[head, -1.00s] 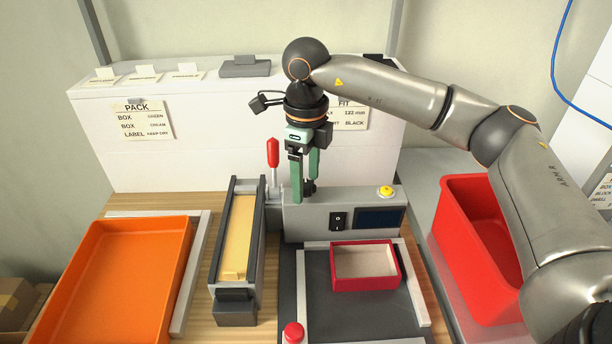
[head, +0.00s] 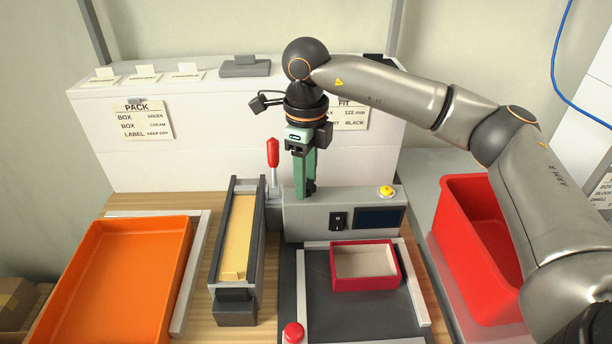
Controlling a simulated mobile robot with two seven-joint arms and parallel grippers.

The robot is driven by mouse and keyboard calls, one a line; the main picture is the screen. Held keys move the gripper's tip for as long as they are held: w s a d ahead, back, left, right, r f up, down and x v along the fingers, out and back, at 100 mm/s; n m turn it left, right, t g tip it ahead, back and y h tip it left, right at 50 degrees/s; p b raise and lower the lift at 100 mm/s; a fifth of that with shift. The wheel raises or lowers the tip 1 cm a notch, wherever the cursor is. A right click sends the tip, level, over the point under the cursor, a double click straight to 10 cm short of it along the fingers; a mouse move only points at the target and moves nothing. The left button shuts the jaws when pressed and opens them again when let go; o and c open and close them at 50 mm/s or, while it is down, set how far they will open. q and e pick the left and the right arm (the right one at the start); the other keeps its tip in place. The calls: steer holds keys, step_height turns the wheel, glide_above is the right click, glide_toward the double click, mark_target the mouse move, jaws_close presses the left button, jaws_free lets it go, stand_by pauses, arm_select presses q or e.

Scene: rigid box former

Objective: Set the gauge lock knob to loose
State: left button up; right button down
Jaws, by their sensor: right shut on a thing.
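My right gripper (head: 306,193) points straight down at the back top edge of the grey machine housing (head: 300,222), left of its switch and screen. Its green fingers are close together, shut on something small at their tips. The gauge lock knob itself is hidden by the fingers and the housing edge; the spot fits it, but its setting cannot be read. My left gripper is out of view.
A red-handled lever (head: 273,153) stands just left of the gripper. A yellow button (head: 386,191) and a dark screen (head: 380,217) are to the right. A red-rimmed box (head: 365,286) lies in front. An orange tray (head: 120,285) and red bin (head: 470,260) flank the machine.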

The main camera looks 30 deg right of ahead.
steer(key=shift+n, duration=0.4)
steer(key=n, duration=0.3)
steer(key=shift+n, duration=0.4)
steer(key=n, duration=1.3)
steer(key=shift+n, duration=0.4)
steer(key=shift+c, duration=1.9)
jaws_free()
step_height(320, 180, up, 13)
steer(key=p, duration=0.1)
steer(key=shift+f, duration=0.2)
